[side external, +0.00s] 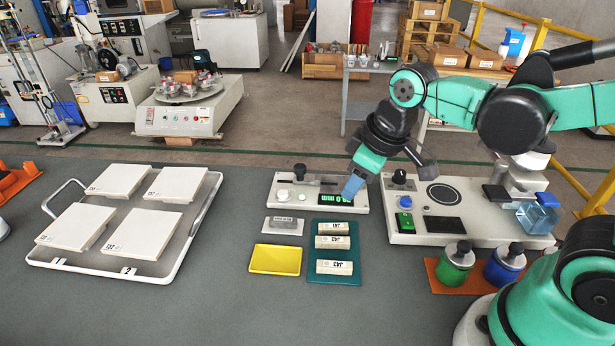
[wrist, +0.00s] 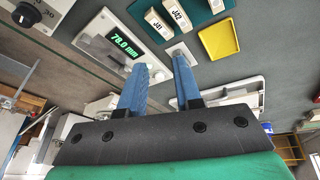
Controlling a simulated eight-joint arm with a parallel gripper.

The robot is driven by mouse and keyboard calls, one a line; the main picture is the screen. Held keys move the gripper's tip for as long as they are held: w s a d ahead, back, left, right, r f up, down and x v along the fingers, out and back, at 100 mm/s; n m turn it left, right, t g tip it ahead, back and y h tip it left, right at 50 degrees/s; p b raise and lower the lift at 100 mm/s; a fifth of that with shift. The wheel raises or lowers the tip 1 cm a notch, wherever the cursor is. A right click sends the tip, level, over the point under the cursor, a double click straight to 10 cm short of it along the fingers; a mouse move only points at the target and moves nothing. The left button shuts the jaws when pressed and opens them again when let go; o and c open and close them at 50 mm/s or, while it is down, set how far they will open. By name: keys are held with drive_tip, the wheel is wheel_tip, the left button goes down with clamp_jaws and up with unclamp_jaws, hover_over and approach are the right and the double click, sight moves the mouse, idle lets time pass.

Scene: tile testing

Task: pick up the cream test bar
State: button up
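Three cream test bars with dark labels lie in a column on a teal mat (side external: 333,254): a far bar (side external: 334,228), a middle bar (side external: 333,242) and a near bar (side external: 334,267). My gripper (side external: 353,187) is above the measuring device, beyond the mat. In the wrist view its two blue fingers (wrist: 160,62) stand apart with nothing between them. No bar touches the fingers.
The measuring device (side external: 279,195) has a lit green display, reading 78.0 mm in the wrist view. A grey block (side external: 283,223) and yellow tray (side external: 275,260) lie left of the mat. A white-rimmed tray (side external: 150,276) holds several tiles. Green (side external: 454,266) and blue (side external: 503,267) bottles stand right.

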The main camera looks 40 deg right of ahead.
sight(332, 239)
drive_tip(key=f+n+g, duration=0.1)
drive_tip(key=w+a+f+n+g, duration=0.1)
drive_tip(key=f+n, duration=0.1)
drive_tip(key=a+f+n+g, duration=0.1)
drive_tip(key=f+n, duration=0.1)
drive_tip(key=shift+w+a+f+g, duration=0.2)
drive_tip(key=shift+w+g, duration=0.1)
drive_tip(key=shift+g, duration=0.1)
drive_tip(key=shift+f, duration=2.9)
clamp_jaws()
